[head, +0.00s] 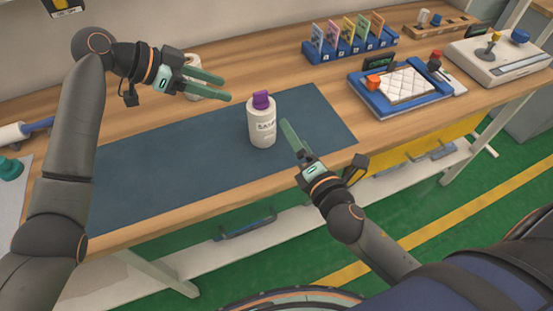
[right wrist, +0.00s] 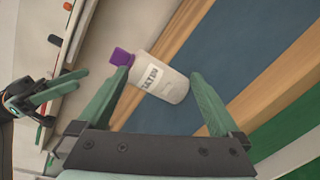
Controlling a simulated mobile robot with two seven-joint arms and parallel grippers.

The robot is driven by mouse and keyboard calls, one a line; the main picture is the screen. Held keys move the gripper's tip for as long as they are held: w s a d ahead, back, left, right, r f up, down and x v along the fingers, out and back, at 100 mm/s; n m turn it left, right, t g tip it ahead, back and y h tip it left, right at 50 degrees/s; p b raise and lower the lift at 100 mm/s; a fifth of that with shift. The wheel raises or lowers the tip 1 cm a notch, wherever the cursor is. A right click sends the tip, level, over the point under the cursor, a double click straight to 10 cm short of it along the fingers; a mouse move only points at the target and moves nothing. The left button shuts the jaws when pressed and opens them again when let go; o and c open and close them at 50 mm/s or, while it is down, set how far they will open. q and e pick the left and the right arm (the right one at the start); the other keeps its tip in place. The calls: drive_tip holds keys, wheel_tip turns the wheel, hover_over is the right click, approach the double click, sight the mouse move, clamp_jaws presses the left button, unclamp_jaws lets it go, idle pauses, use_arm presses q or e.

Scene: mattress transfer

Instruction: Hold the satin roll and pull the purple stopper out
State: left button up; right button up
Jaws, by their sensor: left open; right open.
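The satin roll (head: 262,130) is a white bottle-shaped cylinder with a printed label, upright on the dark blue mat (head: 160,165). The purple stopper (head: 261,99) sits in its top. In the right wrist view the roll (right wrist: 172,88) and the stopper (right wrist: 121,57) appear between and beyond my right fingertips. My right gripper (head: 291,124) is open and empty, just right of the roll; I cannot tell whether it touches. My left gripper (head: 227,88) is open and empty, up and left of the stopper, apart from it. It also shows in the right wrist view (right wrist: 85,80).
A white cylinder (head: 195,91) stands partly hidden behind my left gripper. A blue card rack (head: 350,48), a blue tray with a quilted white pad (head: 404,86) and a joystick box (head: 505,55) stand at the right. The mat around the roll is clear.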

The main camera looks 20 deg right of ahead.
wheel_tip(320, 180, up, 2)
drive_tip(key=w+d+n+h, duration=0.1)
drive_tip(key=d+n+h, duration=0.1)
drive_tip(key=d, duration=0.1)
drive_tip(key=n+t+y, duration=0.1)
drive_tip(key=n, duration=0.8)
approach(262, 122)
drive_tip(key=f, duration=0.1)
drive_tip(key=w+f, duration=0.1)
drive_tip(key=f, duration=0.1)
drive_tip(key=d+f, duration=0.1)
drive_tip(key=shift+w+f, duration=0.2)
drive_tip(key=shift+w, duration=0.2)
drive_tip(key=w, duration=1.2)
drive_tip(key=shift+d, duration=0.35)
drive_tip(key=shift+c, duration=0.2)
